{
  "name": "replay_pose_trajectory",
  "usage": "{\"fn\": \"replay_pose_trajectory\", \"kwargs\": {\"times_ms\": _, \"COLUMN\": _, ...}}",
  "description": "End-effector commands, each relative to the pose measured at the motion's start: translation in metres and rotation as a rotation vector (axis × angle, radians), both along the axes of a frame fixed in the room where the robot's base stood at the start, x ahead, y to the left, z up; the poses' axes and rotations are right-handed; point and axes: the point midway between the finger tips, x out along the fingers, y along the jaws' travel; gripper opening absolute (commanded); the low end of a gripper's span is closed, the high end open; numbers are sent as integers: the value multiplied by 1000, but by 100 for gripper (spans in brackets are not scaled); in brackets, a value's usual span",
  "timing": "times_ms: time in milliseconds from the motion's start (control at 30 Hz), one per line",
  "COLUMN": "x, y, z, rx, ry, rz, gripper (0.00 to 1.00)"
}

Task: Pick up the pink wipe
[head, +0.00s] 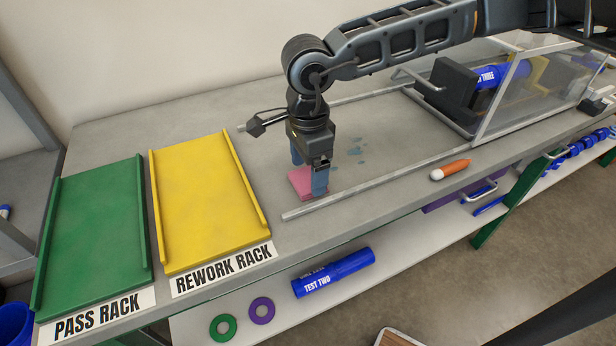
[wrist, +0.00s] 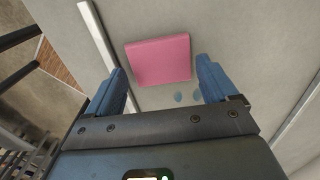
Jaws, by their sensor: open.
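The pink wipe (head: 302,180) is a flat square lying on the grey bench top, partly hidden behind a finger of my gripper in the head view. In the wrist view the pink wipe (wrist: 159,59) lies in full view, a little beyond the fingertips and between their lines. My gripper (head: 309,178) points down over the wipe in the head view. In the wrist view my gripper (wrist: 162,65) has its two blue fingers wide apart with nothing between them. I cannot tell whether a fingertip touches the wipe.
A metal rail (head: 380,184) runs along the bench front beside the wipe. The yellow rework rack (head: 205,200) and green pass rack (head: 92,235) lie to the left. An orange marker (head: 452,169) lies right, near a clear guard (head: 530,95). Blue smudges (head: 355,150) mark the bench.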

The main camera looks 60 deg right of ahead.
Motion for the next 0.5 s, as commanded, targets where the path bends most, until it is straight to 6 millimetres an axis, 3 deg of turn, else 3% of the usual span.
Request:
{"fn": "replay_pose_trajectory", "kwargs": {"times_ms": 133, "x": 0, "y": 0, "z": -13, "rx": 1, "ry": 0, "rz": -1, "gripper": 86}}
{"fn": "replay_pose_trajectory", "kwargs": {"times_ms": 367, "x": 0, "y": 0, "z": -16, "rx": -1, "ry": -1, "rz": 0, "gripper": 86}}
{"fn": "replay_pose_trajectory", "kwargs": {"times_ms": 500, "x": 0, "y": 0, "z": -15, "rx": 0, "ry": -1, "rz": 0, "gripper": 76}}
